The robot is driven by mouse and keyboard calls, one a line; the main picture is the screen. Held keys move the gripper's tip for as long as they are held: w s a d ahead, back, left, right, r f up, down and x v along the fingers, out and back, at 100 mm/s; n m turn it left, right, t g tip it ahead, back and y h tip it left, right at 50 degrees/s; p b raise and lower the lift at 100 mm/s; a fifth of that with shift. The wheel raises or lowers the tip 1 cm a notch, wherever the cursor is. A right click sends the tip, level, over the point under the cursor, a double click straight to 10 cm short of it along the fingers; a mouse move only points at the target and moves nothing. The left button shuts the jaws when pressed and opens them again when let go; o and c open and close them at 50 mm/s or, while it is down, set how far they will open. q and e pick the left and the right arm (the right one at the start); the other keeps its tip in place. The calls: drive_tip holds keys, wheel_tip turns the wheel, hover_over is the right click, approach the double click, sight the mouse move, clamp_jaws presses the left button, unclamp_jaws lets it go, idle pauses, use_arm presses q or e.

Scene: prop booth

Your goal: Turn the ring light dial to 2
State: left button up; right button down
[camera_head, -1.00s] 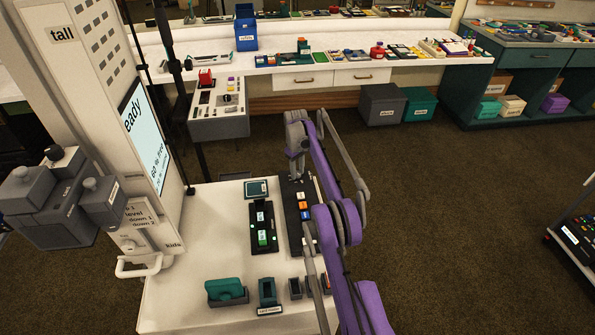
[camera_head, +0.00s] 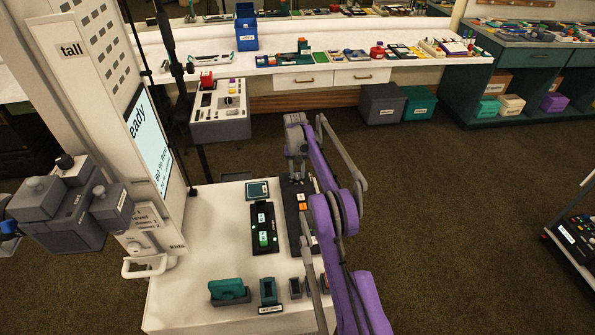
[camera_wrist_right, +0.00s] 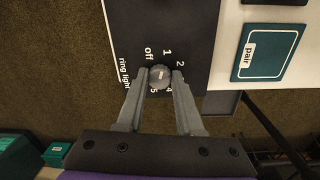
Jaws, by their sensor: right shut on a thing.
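The ring light dial (camera_wrist_right: 160,75) is a small round grey knob on a dark panel (camera_wrist_right: 185,20), with "off", "1", "2", "4" and "5" printed around it and "ring light" beside it. A short pale mark shows on its top; I cannot tell which number it points to. My right gripper (camera_wrist_right: 161,84) is shut on the dial, one finger on each side. In the head view, my right gripper (camera_head: 296,172) is over the far end of the dark panel (camera_head: 291,208), and the dial is hidden there. My left gripper is not in view.
A teal "pair" pad (camera_head: 257,190) and a black slider block (camera_head: 264,229) lie left of the panel. A teal item (camera_head: 227,289) and small holders stand along the white table's (camera_head: 197,255) near edge. A tall white cabinet (camera_head: 70,60) with a screen rises at left.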

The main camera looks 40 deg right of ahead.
sight(297, 174)
drive_tip(key=m, duration=0.4)
drive_tip(key=shift+m+p, duration=0.3)
drive_tip(key=shift+p, duration=0.1)
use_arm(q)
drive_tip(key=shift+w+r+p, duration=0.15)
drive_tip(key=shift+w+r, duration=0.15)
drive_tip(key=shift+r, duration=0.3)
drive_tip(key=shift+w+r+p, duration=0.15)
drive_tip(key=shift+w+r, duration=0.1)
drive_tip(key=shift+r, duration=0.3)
use_arm(e)
drive_tip(key=m, duration=0.4)
drive_tip(key=shift+m, duration=0.3)
drive_tip(key=c, duration=0.5)
unclamp_jaws()
drive_tip(key=shift+c, duration=0.2)
drive_tip(key=shift+w+r, duration=0.1)
drive_tip(key=shift+r, duration=0.05)
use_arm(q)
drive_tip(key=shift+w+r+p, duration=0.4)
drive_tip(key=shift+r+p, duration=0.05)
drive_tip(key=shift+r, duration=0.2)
use_arm(e)
wheel_tip(297, 174, up, 10)
drive_tip(key=shift+w+r, duration=0.15)
drive_tip(key=shift+r, duration=0.1)
